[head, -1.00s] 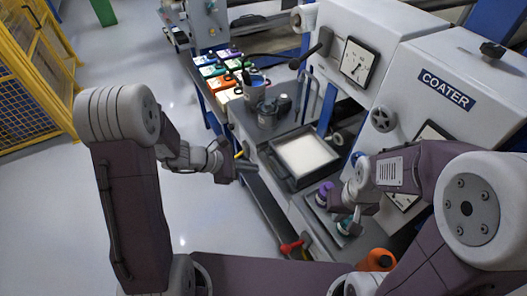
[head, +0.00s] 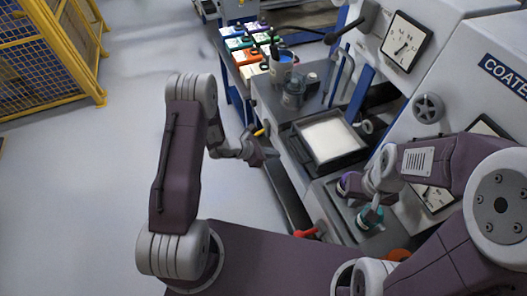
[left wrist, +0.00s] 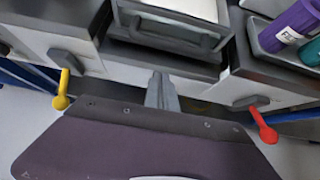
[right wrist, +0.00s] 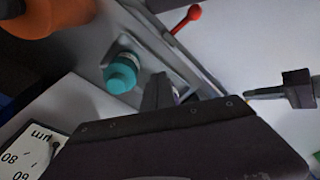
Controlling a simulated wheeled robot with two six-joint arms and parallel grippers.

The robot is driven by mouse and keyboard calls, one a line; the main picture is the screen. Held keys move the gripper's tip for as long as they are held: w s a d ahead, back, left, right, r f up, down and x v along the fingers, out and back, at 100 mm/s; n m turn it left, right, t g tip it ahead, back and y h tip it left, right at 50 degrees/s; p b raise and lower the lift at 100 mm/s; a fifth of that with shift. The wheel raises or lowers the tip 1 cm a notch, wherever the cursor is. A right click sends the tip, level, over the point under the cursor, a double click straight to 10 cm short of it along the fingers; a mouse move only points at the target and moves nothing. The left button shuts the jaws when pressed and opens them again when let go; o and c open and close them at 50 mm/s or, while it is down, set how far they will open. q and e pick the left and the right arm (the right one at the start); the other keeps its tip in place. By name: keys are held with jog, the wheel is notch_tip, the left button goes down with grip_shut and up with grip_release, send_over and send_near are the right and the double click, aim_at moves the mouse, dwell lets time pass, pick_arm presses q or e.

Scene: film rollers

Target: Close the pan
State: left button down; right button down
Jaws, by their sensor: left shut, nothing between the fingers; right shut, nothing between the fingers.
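The pan (head: 345,164) is a dark rectangular tray with a pale white filling, on the front of the coater in the head view. Its handle and front wall (left wrist: 165,34) show at the top of the left wrist view. My left gripper (head: 270,153) is shut and empty, in front of the pan and apart from it. Its fingers (left wrist: 162,90) point toward the pan's front in the left wrist view. My right gripper (head: 368,210) is shut and empty, over the tray of bottles right of the pan. Its fingers also show in the right wrist view (right wrist: 160,90).
A yellow lever (left wrist: 62,88) and a red lever (left wrist: 262,122) stick out on either side of the pan's front. The floor (head: 110,190) at left is clear.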

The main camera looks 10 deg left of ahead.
pick_arm(q)
jog(key=w+d, duration=0.1)
jog(key=w+d+p, duration=0.1)
jog(key=d, duration=0.1)
jog(key=shift+w+d+r, duration=0.2)
jog(key=shift+w+d, duration=0.1)
pick_arm(e)
jog(key=shift+w+r, duration=0.1)
jog(key=shift+r, duration=0.5)
